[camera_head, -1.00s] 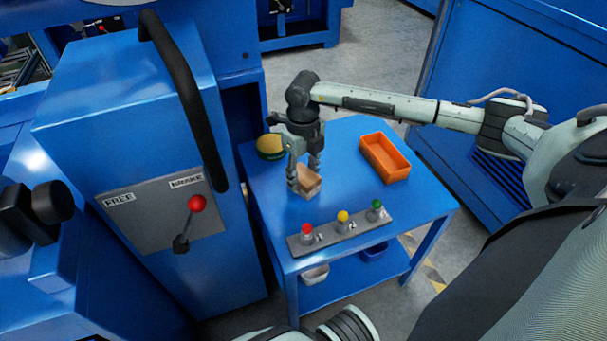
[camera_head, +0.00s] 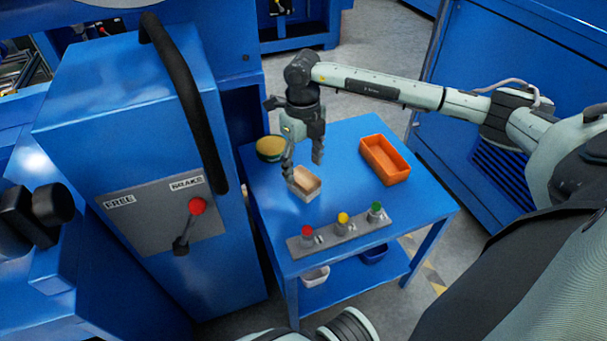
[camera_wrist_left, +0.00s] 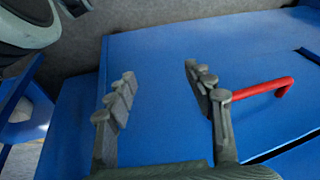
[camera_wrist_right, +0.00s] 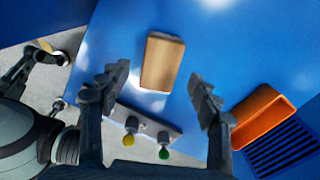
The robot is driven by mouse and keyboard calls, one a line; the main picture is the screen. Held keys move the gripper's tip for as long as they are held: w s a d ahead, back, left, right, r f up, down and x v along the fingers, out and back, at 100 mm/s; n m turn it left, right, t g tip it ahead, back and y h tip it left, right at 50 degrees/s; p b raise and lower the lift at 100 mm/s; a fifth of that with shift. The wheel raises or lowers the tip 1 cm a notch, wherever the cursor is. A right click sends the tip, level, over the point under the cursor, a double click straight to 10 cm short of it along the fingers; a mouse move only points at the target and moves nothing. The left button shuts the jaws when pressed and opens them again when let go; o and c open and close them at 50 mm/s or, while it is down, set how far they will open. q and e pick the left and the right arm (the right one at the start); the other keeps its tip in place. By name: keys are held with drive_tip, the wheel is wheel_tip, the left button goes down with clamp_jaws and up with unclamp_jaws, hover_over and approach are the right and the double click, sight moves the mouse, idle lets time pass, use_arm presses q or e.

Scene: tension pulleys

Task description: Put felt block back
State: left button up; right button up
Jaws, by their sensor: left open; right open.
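The felt block (camera_head: 307,183), a tan block with a paler top, rests on the blue side table. It also shows in the right wrist view (camera_wrist_right: 162,61), lying beyond and between the fingertips. My right gripper (camera_head: 304,168) is open and empty just above the block; one finger overlaps the block's left edge in the head view. In the right wrist view its fingers (camera_wrist_right: 160,82) are spread apart with nothing between them. My left gripper (camera_wrist_left: 160,75) is open and empty in front of a blue surface in the left wrist view. It is not seen in the head view.
The blue table (camera_head: 255,190) also holds an orange tray (camera_head: 385,159), a round green container with a tan top (camera_head: 270,147) and a lamp strip (camera_head: 340,230). A blue machine with a brake lever (camera_head: 197,206) stands left. A red handle (camera_wrist_left: 262,89) is near my left gripper.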

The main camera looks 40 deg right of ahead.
sight(303, 177)
wheel_tip(303, 177, up, 8)
drive_tip(key=shift+f, duration=0.2)
idle(0.4)
